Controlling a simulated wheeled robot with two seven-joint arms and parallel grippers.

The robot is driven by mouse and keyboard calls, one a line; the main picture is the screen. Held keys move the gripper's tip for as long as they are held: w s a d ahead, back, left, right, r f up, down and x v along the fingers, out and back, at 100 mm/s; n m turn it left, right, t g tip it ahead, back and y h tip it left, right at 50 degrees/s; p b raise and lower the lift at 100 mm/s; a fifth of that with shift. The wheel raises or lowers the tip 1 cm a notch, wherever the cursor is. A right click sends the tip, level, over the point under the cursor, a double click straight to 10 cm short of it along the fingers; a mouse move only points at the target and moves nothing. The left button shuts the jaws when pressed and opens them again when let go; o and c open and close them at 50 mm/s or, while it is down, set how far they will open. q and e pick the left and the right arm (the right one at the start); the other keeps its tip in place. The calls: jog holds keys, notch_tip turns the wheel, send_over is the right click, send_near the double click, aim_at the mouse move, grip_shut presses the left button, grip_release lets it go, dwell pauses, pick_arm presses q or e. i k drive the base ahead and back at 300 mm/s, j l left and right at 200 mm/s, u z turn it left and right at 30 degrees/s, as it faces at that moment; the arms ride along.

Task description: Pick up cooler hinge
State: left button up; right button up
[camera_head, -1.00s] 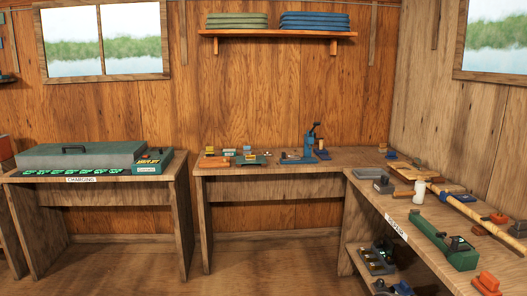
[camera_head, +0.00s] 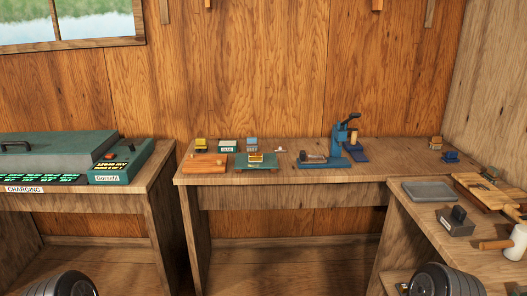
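I cannot tell for sure which piece is the cooler hinge. Several small items lie on the middle bench (camera_head: 310,174). A small white piece (camera_head: 279,149) lies by itself between the green stand and the blue press. A yellow block (camera_head: 201,145) stands at the back left, and a grey-and-blue piece (camera_head: 252,143) stands behind the green stand (camera_head: 240,163), which has a yellow-edged item (camera_head: 256,159) at its front. Neither of my grippers is in view. Only dark rounded parts of my arms show at the bottom left and bottom right.
A blue lever press (camera_head: 341,142) stands on the middle bench, right of an orange wooden board (camera_head: 204,160). The charging bench with a green-grey case (camera_head: 45,155) is at left. The right bench holds a grey tray (camera_head: 428,191) and a mallet (camera_head: 512,242). Floor ahead is clear.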

aim_at(253, 157)
jog(key=i+z, duration=0.15)
jog(key=z, duration=0.7)
jog(key=i+j+z, duration=0.45)
jog(key=j, duration=0.25)
jog(key=j+z, duration=0.25)
jog(key=i+j+z, duration=0.1)
jog(key=j+z, duration=0.15)
jog(key=j, duration=0.3)
jog(key=i+j, duration=0.1)
jog(key=j, duration=0.35)
jog(key=i+j, duration=0.1)
jog(key=j, duration=0.4)
jog(key=i+j, duration=0.15)
jog(key=j, duration=0.3)
